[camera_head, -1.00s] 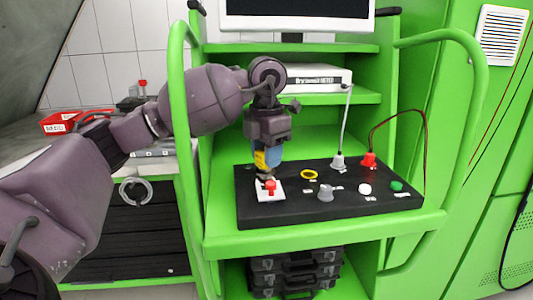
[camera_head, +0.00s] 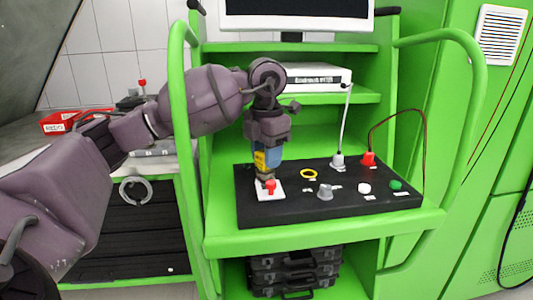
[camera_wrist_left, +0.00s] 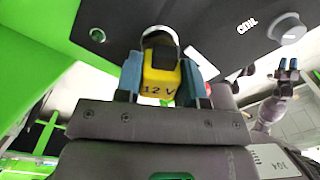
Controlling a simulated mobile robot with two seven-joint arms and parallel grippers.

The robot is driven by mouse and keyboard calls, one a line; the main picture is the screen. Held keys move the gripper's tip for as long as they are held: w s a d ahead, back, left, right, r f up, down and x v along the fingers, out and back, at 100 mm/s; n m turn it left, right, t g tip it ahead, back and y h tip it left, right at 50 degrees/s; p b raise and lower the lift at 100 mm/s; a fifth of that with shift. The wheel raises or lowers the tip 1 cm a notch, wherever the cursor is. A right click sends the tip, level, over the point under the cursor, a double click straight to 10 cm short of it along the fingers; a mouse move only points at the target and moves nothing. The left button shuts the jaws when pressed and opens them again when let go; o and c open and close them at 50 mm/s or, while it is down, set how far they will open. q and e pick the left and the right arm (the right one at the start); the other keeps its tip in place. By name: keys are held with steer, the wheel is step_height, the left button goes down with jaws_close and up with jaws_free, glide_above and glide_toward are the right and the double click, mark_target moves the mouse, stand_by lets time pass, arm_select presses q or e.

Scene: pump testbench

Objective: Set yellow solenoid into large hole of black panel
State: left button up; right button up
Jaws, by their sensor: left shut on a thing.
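My left gripper (camera_head: 267,160) is shut on the yellow solenoid (camera_head: 260,161), above the left back part of the black panel (camera_head: 300,208). In the left wrist view the solenoid (camera_wrist_left: 161,82), marked 12 V, sits between the blue fingers, with its metal end towards the panel. The solenoid's lower end is close to the panel, just behind the white plate with a red button (camera_head: 270,187); I cannot tell whether it touches. The large hole is not clearly visible. A small, distant gripper, apparently my right one (camera_wrist_left: 288,66), shows in the left wrist view.
Green handrails (camera_head: 180,150) flank the cart. My left arm passes the left rail.

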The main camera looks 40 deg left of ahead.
arm_select(q)
steer(key=shift+f, duration=0.8)
arm_select(e)
steer(key=shift+s+f, duration=0.15)
steer(key=shift+f, duration=0.1)
arm_select(q)
steer(key=o, duration=1.3)
steer(key=shift+o, duration=0.2)
steer(key=shift+r+p, duration=1.2)
steer(key=shift+r, duration=2.8)
arm_select(e)
steer(key=shift+t, duration=0.5)
steer(key=shift+w+r, duration=0.35)
steer(key=shift+r, duration=0.4)
steer(key=shift+w+r, duration=0.4)
steer(key=shift+r, duration=0.35)
steer(key=shift+w+r, duration=0.35)
steer(key=shift+r, duration=0.4)
steer(key=shift+f, duration=0.1)
